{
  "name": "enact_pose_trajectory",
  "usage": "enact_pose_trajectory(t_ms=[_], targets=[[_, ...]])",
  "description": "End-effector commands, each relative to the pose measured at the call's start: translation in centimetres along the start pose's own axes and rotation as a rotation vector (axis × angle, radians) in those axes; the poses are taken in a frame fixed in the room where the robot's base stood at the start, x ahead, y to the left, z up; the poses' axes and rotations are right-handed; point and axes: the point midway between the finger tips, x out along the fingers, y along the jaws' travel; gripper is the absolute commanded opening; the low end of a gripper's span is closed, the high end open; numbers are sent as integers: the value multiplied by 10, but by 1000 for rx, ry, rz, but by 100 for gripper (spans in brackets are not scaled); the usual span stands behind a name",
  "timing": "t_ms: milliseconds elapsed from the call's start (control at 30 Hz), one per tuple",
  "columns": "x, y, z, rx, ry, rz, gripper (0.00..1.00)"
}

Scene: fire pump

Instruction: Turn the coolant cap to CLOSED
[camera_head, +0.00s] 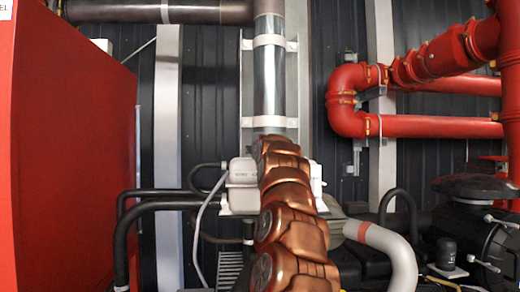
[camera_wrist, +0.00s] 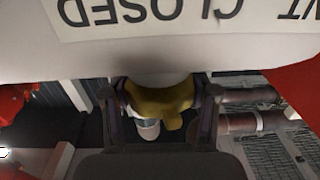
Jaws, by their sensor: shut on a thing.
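In the wrist view a yellow coolant cap (camera_wrist: 158,100) sits under the edge of a pale grey tank (camera_wrist: 160,62). My gripper (camera_wrist: 160,112) has one dark finger on each side of the cap and is shut on it. A small lug of the cap points down and right in the picture.
A red cabinet (camera_head: 70,150) stands at the left. Red pipes (camera_head: 430,126) run along the upper right. Black hoses (camera_head: 160,202) lie left of the arm, and a pale curved pipe (camera_head: 400,255) and engine parts lie to its right.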

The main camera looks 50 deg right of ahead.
Motion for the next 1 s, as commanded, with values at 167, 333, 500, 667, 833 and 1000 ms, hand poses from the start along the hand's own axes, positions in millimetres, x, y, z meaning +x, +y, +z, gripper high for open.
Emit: enact_pose_trajectory(t_ms=[167, 333, 500, 667, 833, 1000], targets=[[2, 1, 2, 9, -4, -64, 24], [3, 4, 4, 12, -7, -117, 25], [5, 6, 6, 13, -11, -163, 25], [3, 5, 6, 9, -9, -200, 25], [2, 3, 4, 2, -2, -225, 24], [1, 1, 4, -3, -1, -240, 25]])
